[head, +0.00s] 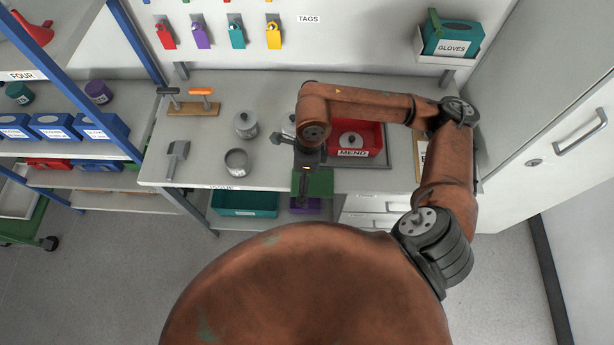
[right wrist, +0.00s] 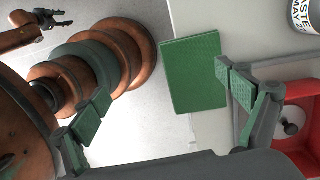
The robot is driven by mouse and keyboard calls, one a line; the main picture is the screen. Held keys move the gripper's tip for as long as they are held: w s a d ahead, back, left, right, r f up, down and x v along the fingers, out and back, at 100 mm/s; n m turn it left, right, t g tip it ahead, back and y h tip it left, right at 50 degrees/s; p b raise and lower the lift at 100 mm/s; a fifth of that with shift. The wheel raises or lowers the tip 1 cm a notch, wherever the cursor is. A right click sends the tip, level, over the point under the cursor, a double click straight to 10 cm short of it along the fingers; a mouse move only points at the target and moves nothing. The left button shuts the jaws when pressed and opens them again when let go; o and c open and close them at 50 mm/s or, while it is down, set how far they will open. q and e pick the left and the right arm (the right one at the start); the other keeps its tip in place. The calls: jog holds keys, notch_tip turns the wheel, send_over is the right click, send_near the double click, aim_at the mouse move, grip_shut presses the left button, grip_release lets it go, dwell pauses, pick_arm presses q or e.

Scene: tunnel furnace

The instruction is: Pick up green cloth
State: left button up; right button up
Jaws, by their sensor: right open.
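The green cloth (head: 322,182) lies flat at the front edge of the bench, partly hidden by my right gripper. In the right wrist view the cloth (right wrist: 193,73) is a green rectangle whose one side reaches past the bench edge over the floor. My right gripper (head: 304,190) points down above the bench edge, beside the cloth in the picture. In the right wrist view its fingers (right wrist: 165,92) are wide apart and empty, with the cloth beyond the gap. My left gripper (right wrist: 52,18) shows small in the right wrist view's top left corner, too small to judge its jaws.
A red bin labelled MEND (head: 368,140) stands on the bench (head: 205,146) behind the cloth. Grey pots, a scraper and a tool stand are to the left. A teal bin (head: 245,204) and a purple bin are below the bench. A tall cabinet (head: 545,140) closes the right side.

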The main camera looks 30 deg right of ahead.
aim_at(313, 183)
jog(key=shift+h, duration=0.9)
jog(key=d, duration=0.1)
jog(key=w+d, duration=0.1)
jog(key=d, duration=0.1)
jog(key=shift+w+d+f, duration=0.25)
jog(key=shift+w+d, duration=0.1)
jog(key=shift+d, duration=0.05)
jog(key=shift+f, duration=0.85)
jog(key=f, duration=0.3)
jog(key=w+f, duration=0.1)
jog(key=f, duration=0.1)
jog(key=shift+w+a+f, duration=0.1)
jog(key=shift+a+f, duration=0.15)
jog(key=shift+f, duration=0.1)
jog(key=shift+c, duration=0.2)
jog(key=c, duration=1.1)
